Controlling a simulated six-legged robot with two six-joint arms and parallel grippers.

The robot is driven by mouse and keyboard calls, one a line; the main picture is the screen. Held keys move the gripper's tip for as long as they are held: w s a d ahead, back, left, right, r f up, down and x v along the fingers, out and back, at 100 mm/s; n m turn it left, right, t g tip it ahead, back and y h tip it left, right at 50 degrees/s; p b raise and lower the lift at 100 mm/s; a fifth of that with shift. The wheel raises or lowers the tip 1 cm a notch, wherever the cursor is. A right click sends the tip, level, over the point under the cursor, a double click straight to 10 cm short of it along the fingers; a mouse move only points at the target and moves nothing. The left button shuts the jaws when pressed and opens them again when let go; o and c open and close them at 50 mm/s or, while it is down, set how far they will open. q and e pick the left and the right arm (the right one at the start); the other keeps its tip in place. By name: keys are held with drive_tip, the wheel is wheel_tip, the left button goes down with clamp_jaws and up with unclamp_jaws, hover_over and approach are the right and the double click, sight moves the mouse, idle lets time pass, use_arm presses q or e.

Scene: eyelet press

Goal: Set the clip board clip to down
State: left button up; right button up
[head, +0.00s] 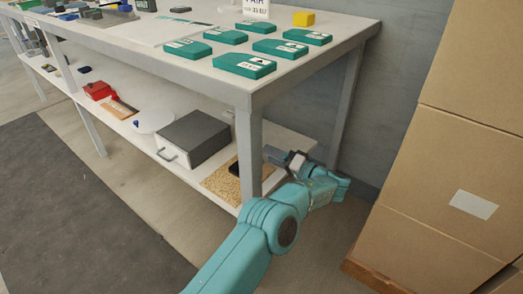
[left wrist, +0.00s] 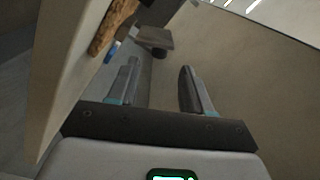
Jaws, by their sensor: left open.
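My left gripper (head: 286,158) is beside the front right leg of the workbench, near the right end of the lower shelf. In the left wrist view its two fingers (left wrist: 160,80) stand apart with nothing between them. A speckled tan board (head: 222,184) with a dark piece (head: 234,168) on it lies on the lower shelf, left of the gripper and partly hidden by the leg. I cannot tell whether this is the clip board, and no clip position can be made out. My right gripper is not in view.
The workbench top (head: 150,45) carries several teal blocks (head: 243,65) and a yellow block (head: 304,18). A grey box (head: 195,138) and a red object (head: 98,90) are on the lower shelf. Stacked cartons (head: 440,190) stand at right. A dark mat (head: 70,215) covers the floor at left.

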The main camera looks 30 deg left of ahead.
use_arm(q)
drive_tip(key=a, duration=0.5)
drive_tip(key=shift+w, duration=0.2)
clamp_jaws()
drive_tip(key=n, duration=0.1)
drive_tip(key=s+n, duration=0.1)
drive_tip(key=n, duration=0.1)
drive_tip(key=shift+f, duration=0.1)
drive_tip(key=n, duration=0.1)
drive_tip(key=s+n, duration=0.1)
drive_tip(key=n, duration=0.1)
drive_tip(key=shift+s+f+n, duration=0.15)
drive_tip(key=shift+f+n, duration=0.05)
drive_tip(key=shift+n, duration=0.1)
drive_tip(key=shift+s+f+n, duration=0.2)
drive_tip(key=shift+s+n, duration=0.05)
drive_tip(key=shift+n, duration=0.7)
drive_tip(key=shift+s+f+n, duration=0.25)
drive_tip(key=shift+n, duration=0.65)
drive_tip(key=shift+s+f+n, duration=0.2)
drive_tip(key=shift+s+n, duration=0.05)
drive_tip(key=shift+n, duration=0.7)
